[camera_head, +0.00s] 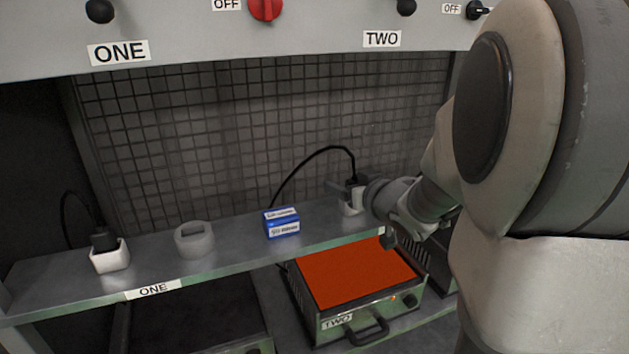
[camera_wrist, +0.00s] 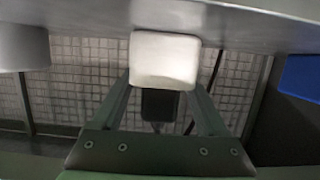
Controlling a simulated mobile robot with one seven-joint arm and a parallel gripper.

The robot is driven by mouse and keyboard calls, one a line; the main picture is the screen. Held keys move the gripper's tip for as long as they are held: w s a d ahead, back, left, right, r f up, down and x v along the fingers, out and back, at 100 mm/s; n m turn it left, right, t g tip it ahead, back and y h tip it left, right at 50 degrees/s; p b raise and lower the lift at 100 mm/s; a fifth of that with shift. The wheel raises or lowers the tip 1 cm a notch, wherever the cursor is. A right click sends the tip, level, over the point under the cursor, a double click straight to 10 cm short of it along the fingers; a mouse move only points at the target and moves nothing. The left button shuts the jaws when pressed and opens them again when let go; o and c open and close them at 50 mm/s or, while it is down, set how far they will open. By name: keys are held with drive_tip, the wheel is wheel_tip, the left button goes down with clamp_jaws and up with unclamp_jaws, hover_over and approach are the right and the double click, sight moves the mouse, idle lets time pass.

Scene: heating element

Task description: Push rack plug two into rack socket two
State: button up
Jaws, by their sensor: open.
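Rack socket two (camera_head: 352,207) is a white block on the shelf, partly hidden by my gripper (camera_head: 374,203). Rack plug two (camera_head: 354,183) is black, stands at the top of that socket and has a black cable arching left. The wrist view, which looks upside down, shows the white socket (camera_wrist: 164,60) with the dark plug (camera_wrist: 160,104) against its edge. My open gripper (camera_wrist: 162,88) has one finger on each side of them. I see gaps beside the plug, so it is not gripped. How deep the plug sits cannot be told.
A blue box (camera_head: 282,222), a grey ring (camera_head: 194,239) and socket one (camera_head: 109,257) with its plug stand along the shelf (camera_head: 230,252). Below, hot plate TWO (camera_head: 355,272) glows orange-red. A wire grid (camera_head: 250,130) is behind. A switch panel (camera_head: 220,40) hangs above.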

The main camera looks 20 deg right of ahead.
clamp_jaws()
idle(0.4)
